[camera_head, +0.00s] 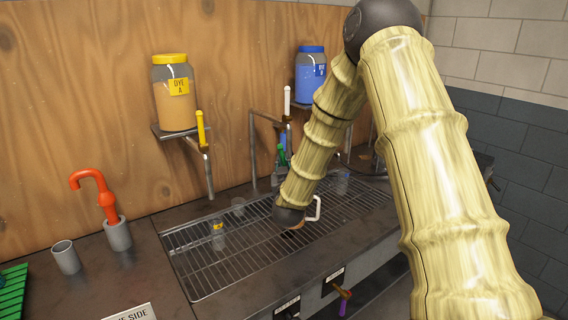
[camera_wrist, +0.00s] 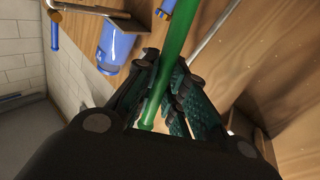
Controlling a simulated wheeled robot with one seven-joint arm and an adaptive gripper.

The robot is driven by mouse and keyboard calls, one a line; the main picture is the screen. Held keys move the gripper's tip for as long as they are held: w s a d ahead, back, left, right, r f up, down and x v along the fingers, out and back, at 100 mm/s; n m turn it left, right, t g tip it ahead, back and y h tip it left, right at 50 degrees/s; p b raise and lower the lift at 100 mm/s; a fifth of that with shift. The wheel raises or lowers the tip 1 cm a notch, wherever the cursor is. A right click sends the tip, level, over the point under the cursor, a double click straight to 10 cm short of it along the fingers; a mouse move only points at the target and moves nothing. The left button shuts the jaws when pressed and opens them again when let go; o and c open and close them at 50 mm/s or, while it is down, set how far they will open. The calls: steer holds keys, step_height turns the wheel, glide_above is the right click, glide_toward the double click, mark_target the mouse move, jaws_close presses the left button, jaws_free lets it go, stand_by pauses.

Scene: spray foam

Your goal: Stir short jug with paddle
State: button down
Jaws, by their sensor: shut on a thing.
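My gripper (camera_wrist: 164,72) is shut on a green rod (camera_wrist: 181,38), which I take to be the paddle. The rod crosses between the dark fingers in the wrist view. A bit of green (camera_head: 282,155) shows beside my arm in the head view; my gripper is hidden there. A clear container with a yellow label (camera_head: 218,240) stands on the grate, with another clear container (camera_head: 238,206) behind it. A white handle (camera_head: 315,208) shows beside my wrist, its body mostly hidden.
The wire grate (camera_head: 190,263) spans the counter. An orange hooked tool (camera_head: 105,198) stands in a grey holder (camera_head: 118,236), beside an empty grey cup (camera_head: 66,258). The yellow-lidded jar (camera_head: 174,100) and blue jar (camera_head: 310,80) sit on wall shelves above taps.

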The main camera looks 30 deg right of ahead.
steer(key=shift+f+b, duration=1)
steer(key=shift+f, duration=0.7)
